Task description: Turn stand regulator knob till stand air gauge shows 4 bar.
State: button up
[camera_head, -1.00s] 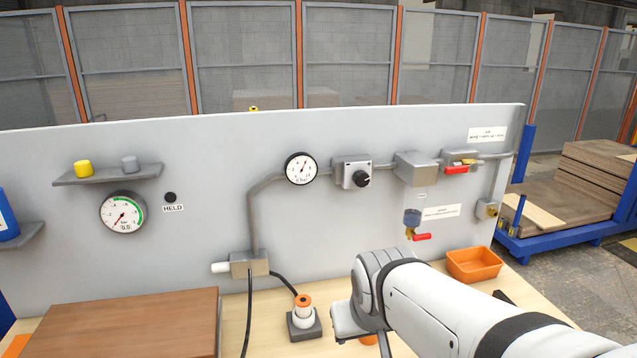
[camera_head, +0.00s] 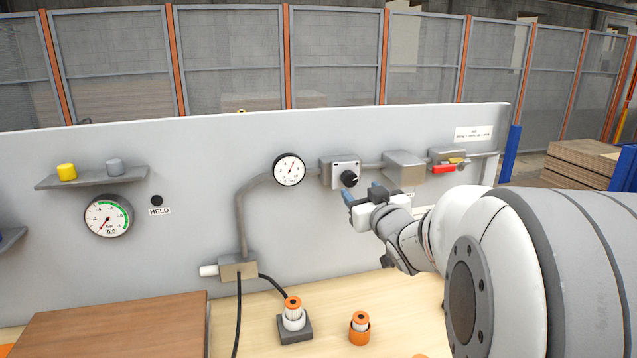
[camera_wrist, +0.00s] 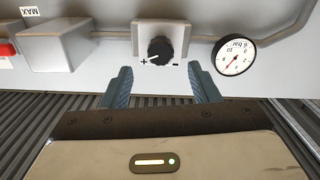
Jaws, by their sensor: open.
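The regulator knob (camera_head: 349,179) is black and round, on a grey box (camera_head: 332,172) fixed to the panel. In the wrist view the knob (camera_wrist: 160,50) has a plus mark and a minus mark beside it. The round white air gauge (camera_head: 289,169) sits just left of the box; in the wrist view it (camera_wrist: 234,55) is on the right. Its red needle shows, but the exact reading is too small to tell. My gripper (camera_head: 362,193) is open and empty, just below and in front of the knob. Its blue fingers (camera_wrist: 162,88) are spread to either side of the knob, apart from it.
A red-handled valve (camera_head: 443,169) is on the pipe to the right. A second gauge (camera_head: 109,216) and a shelf (camera_head: 92,178) with yellow and grey caps are at left. Orange-topped parts (camera_head: 360,328) stand on the bench. My arm hides the bench's right side.

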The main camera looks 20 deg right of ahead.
aim_at(351, 182)
jog(key=w+p, duration=0.1)
jog(key=w, duration=0.5)
jog(key=shift+w, duration=0.15)
jog(key=shift+c, duration=0.5)
